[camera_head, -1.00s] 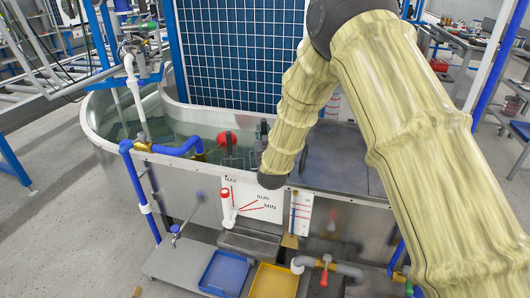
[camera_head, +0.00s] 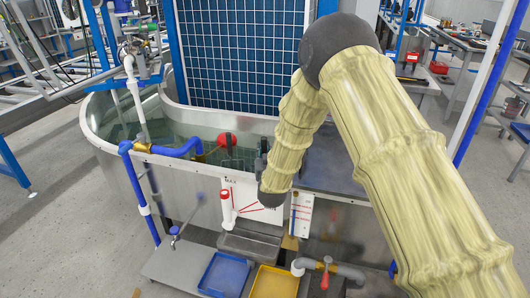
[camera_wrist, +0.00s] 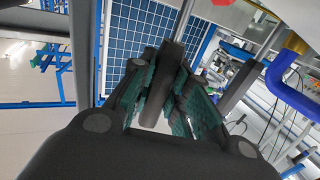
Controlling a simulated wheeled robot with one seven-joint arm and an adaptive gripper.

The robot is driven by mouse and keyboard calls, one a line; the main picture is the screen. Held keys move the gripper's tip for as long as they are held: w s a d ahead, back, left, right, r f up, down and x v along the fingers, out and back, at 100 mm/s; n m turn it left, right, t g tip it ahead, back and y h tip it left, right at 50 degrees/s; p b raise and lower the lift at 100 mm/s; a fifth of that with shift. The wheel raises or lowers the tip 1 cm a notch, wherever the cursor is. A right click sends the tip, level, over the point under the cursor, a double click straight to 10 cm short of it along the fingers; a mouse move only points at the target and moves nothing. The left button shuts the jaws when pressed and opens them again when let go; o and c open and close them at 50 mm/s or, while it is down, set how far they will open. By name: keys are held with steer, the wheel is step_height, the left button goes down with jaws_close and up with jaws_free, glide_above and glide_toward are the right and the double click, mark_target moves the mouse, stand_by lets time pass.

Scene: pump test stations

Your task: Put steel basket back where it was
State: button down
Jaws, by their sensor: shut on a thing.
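The steel basket (camera_head: 235,159) shows only as a small, dim wire shape at the tank's water, beside my gripper. I cannot tell whether it hangs clear or touches the tank. My gripper (camera_head: 259,158) is low over the tank's front edge, largely hidden by my arm. In the wrist view, my gripper (camera_wrist: 165,92) has its green-padded fingers shut on a dark bar, which appears to be the basket's handle. The basket's body is hidden in that view.
The steel tank (camera_head: 98,135) holds water, with a red round float (camera_head: 227,139) near the basket. A blue pipe (camera_head: 178,149) crosses its rim at left. A blue grid panel (camera_head: 245,60) stands behind. Blue (camera_head: 224,274) and yellow (camera_head: 273,283) trays sit below in front.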

steer(key=c, duration=1.4)
jaws_free()
steer(key=shift+f, duration=0.1)
steer(key=shift+o, duration=0.2)
steer(key=s+d+p, duration=0.1)
steer(key=s, duration=1.1)
steer(key=s+d+f+g+h, duration=0.1)
steer(key=s+d+f+g, duration=0.4)
steer(key=s+f, duration=0.55)
steer(key=s+d+f+g, duration=0.4)
steer(key=s+d+f, duration=0.3)
steer(key=f, duration=0.7)
steer(key=s+d+f+g, duration=0.2)
steer(key=s+f+g, duration=0.1)
steer(key=s, duration=0.7)
steer(key=s+d+f+m+g, duration=0.1)
steer(key=s+d+f+g, duration=0.2)
steer(key=s, duration=0.8)
steer(key=s+d+f+g, duration=0.3)
steer(key=s, duration=0.8)
steer(key=shift+s, duration=0.2)
